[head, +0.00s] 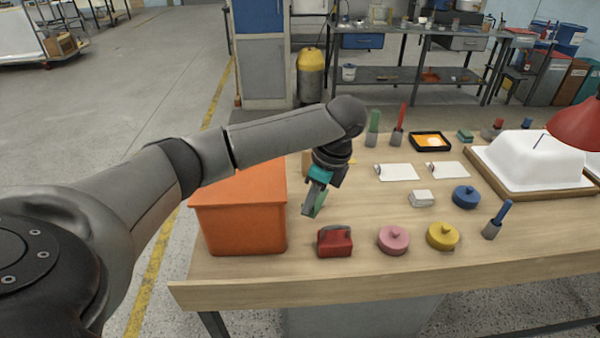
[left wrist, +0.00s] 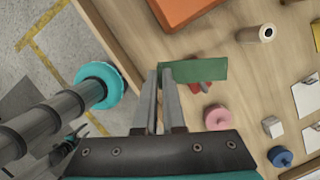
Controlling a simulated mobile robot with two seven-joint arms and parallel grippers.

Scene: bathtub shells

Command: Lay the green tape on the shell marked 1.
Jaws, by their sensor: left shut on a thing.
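My left gripper (head: 314,207) is shut on a flat green strip, the green tape (head: 320,204), above the table just right of the orange bin. In the left wrist view the green tape (left wrist: 200,71) sticks out to the right from between the fingertips of the left gripper (left wrist: 160,75). A white tub-shaped shell (head: 530,158) rests on a wooden board at the right, far from the gripper. A thin dark blue line shows on it; I cannot read a number.
The orange bin (head: 240,218) stands at the left table end. A red dispenser (head: 335,241), pink disc (head: 394,240), yellow disc (head: 442,236) and blue disc (head: 466,197) stand toward the front. White cards (head: 398,172) lie mid-table. A red lampshade (head: 577,126) overhangs the shell's right side.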

